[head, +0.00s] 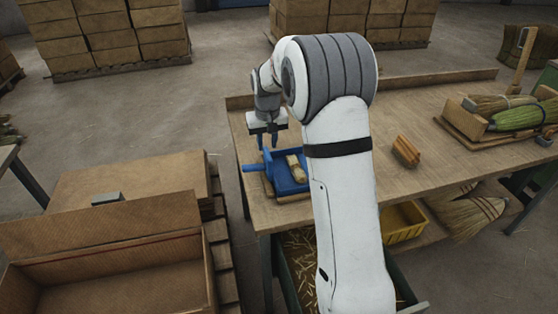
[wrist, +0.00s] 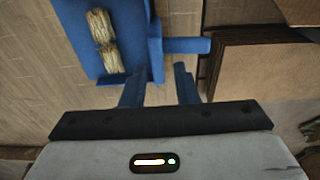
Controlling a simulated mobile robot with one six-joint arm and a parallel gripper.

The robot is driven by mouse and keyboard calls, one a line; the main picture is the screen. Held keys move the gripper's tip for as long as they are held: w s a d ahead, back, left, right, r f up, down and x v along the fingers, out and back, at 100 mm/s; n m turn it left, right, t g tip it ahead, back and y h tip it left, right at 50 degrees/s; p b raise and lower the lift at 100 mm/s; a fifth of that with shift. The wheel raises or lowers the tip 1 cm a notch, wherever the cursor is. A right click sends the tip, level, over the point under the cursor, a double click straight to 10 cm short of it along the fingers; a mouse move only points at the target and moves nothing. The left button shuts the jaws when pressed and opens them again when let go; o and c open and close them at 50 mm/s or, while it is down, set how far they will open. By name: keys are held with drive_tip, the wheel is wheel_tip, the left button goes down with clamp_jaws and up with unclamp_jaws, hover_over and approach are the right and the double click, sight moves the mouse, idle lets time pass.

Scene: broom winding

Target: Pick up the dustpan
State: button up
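The blue dustpan (head: 289,181) lies near the left end of the workbench. Its handle (head: 251,168) points left, out past the bench edge. Two tan straw bundles lie in the pan, as the wrist view shows the dustpan (wrist: 75,30) with its handle (wrist: 185,46) to the right. My gripper (head: 267,146) hangs just above the dustpan, near where handle and pan meet. In the wrist view my gripper (wrist: 159,70) has its blue fingers apart with nothing between them, and the handle lies beyond the tips. Contact cannot be made out.
The wooden workbench (head: 400,180) has an orange-brown block (head: 406,151) and a tray of brush heads (head: 500,115) on it. A yellow bin (head: 403,222) is under the bench. Bare benchtop lies beyond my arm.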

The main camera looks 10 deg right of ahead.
sight(268, 153)
drive_tip(key=f, duration=0.2)
drive_tip(key=w+f+p, duration=0.1)
drive_tip(key=f, duration=0.2)
drive_tip(key=w+f, duration=0.1)
drive_tip(key=f, duration=0.2)
drive_tip(key=shift+w+d, duration=0.15)
drive_tip(key=shift+d, duration=0.05)
drive_tip(key=shift+c, duration=0.6)
clamp_jaws()
